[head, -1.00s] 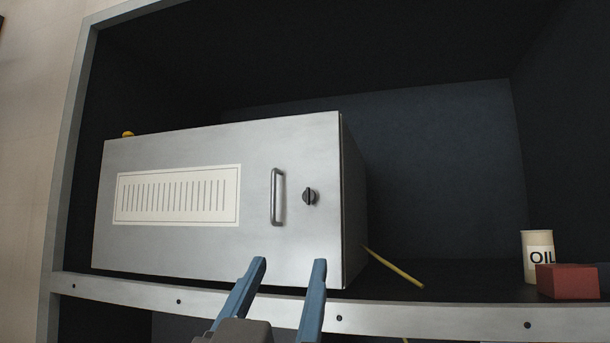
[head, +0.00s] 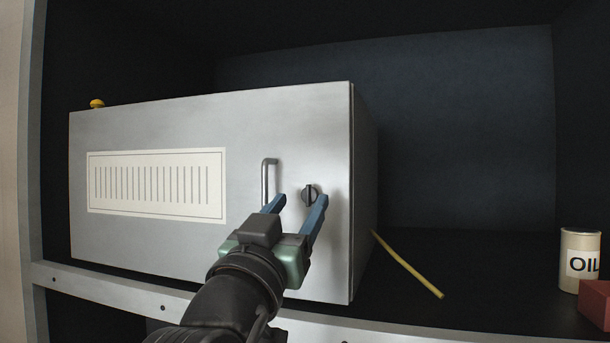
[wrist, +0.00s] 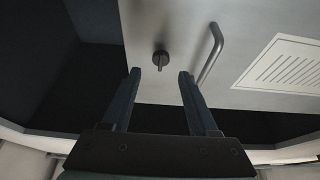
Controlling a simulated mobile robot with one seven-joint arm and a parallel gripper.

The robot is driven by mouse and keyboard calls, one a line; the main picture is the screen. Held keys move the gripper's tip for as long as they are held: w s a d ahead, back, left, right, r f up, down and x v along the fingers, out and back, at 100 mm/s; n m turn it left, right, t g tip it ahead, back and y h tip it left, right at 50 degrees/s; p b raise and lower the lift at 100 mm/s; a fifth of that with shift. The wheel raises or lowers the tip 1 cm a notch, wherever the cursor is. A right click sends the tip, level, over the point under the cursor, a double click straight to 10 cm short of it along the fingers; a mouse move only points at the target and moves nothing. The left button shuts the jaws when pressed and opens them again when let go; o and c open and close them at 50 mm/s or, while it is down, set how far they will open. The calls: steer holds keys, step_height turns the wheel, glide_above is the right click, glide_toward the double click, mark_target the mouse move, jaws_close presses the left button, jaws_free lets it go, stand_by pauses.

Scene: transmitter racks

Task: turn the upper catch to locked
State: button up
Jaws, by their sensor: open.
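The catch (head: 309,194) is a small dark round knob with a raised bar, on the right part of the grey cabinet's front door (head: 230,255). Its bar stands about upright. It is the only catch I see. It also shows in the wrist view (wrist: 160,60), beyond my fingertips. My gripper (head: 298,200) is open and empty, its two blue fingers pointing at the door just below the catch. In the wrist view my gripper (wrist: 158,74) has the catch roughly centred between its fingers, and they look apart from it. The door looks shut.
A vertical bar handle (head: 267,182) stands left of the catch, close to my left finger. A yellow rod (head: 408,264) lies on the shelf right of the cabinet. An oil can (head: 580,262) and a red block (head: 596,303) are at far right. The shelf's metal lip (head: 110,288) runs along the front.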

mark_target(307, 191)
steer(key=x, duration=0.1)
steer(key=p+x, duration=0.1)
steer(key=shift+w+r, duration=0.15)
steer(key=shift+r, duration=0.15)
steer(key=shift+w+d, duration=0.25)
steer(key=shift+w, duration=0.4)
steer(key=shift+c, duration=0.3)
jaws_close()
